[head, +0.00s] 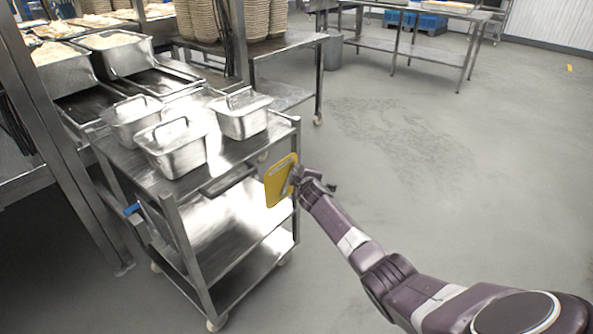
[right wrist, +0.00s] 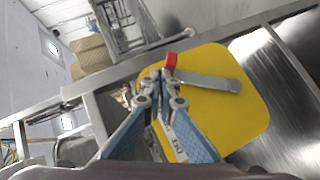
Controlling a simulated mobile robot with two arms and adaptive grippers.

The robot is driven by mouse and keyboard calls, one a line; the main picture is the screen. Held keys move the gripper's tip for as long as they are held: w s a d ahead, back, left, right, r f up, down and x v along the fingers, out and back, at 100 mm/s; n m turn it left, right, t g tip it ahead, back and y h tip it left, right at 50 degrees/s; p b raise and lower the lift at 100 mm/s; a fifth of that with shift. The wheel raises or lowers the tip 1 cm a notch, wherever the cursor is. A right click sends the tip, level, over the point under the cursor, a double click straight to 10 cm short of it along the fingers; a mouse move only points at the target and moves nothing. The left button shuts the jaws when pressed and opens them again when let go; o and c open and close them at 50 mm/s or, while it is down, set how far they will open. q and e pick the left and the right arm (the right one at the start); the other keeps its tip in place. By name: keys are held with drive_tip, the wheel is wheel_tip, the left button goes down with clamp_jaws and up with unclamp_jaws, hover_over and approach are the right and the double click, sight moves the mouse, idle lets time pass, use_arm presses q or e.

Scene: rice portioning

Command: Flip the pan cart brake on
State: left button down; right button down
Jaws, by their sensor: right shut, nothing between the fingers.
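The steel pan cart (head: 180,180) stands left of centre in the head view. A yellow plate (head: 279,183) is at its right end; it also shows in the right wrist view (right wrist: 235,115). On the plate is a grey brake lever (right wrist: 205,81) with a red tip (right wrist: 171,62), lying nearly level in that view. My right gripper (head: 299,176) is in front of the plate. In the right wrist view its fingertips (right wrist: 165,75) are together and empty, close to the red tip. I cannot tell whether they touch it. My left gripper is not in view.
Three steel pans (head: 177,147) with handles stand on the cart's top. A steel counter (head: 62,75) with food pans adjoins the cart's far left side. A steel table (head: 290,43) stands behind. The grey floor (head: 430,150) to the right is clear.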

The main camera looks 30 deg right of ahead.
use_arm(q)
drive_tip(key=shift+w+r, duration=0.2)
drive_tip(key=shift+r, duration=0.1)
use_arm(e)
drive_tip(key=shift+d, duration=0.25)
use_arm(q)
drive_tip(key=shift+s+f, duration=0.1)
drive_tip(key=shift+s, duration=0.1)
use_arm(e)
drive_tip(key=shift+f, duration=0.1)
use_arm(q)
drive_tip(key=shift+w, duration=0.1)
use_arm(e)
drive_tip(key=v, duration=1.2)
drive_tip(key=shift+a, duration=0.1)
idle(0.3)
